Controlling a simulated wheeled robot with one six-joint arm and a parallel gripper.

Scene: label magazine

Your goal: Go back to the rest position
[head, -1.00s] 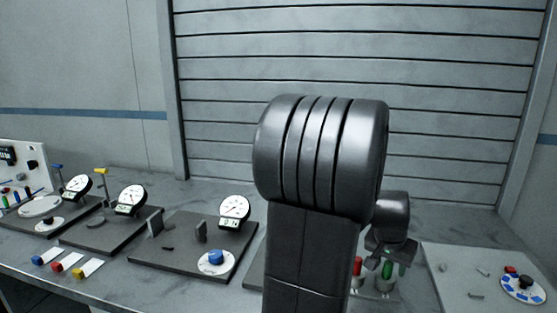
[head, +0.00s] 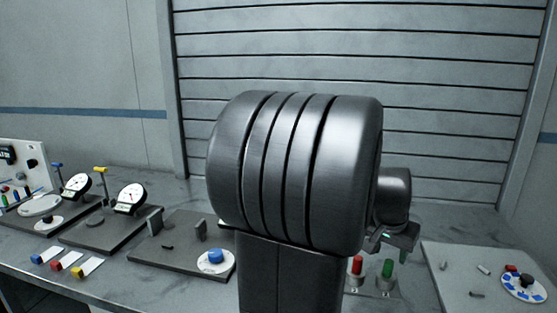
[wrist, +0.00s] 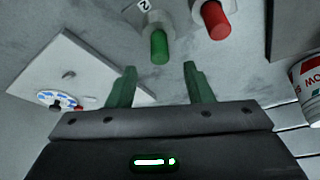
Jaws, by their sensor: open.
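My gripper (wrist: 158,85) shows in the wrist view with its two green fingers apart and nothing between them. Past the fingertips stands a green cylinder (wrist: 159,47), with a red cylinder (wrist: 216,20) beside it. In the head view my gripper (head: 400,250) is partly hidden behind my own arm, above the bench on the right. The red cylinder (head: 357,265) and the green cylinder (head: 387,268) stand upright in grey holders below it, apart from the gripper.
A light plate with a blue-and-white dial (head: 523,287) lies at the right. A dark plate with a blue knob (head: 215,257), gauges (head: 130,199) and coloured blocks (head: 68,262) are at the left. A red-and-white can (wrist: 308,78) is at the wrist view's right edge. A shuttered wall stands behind.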

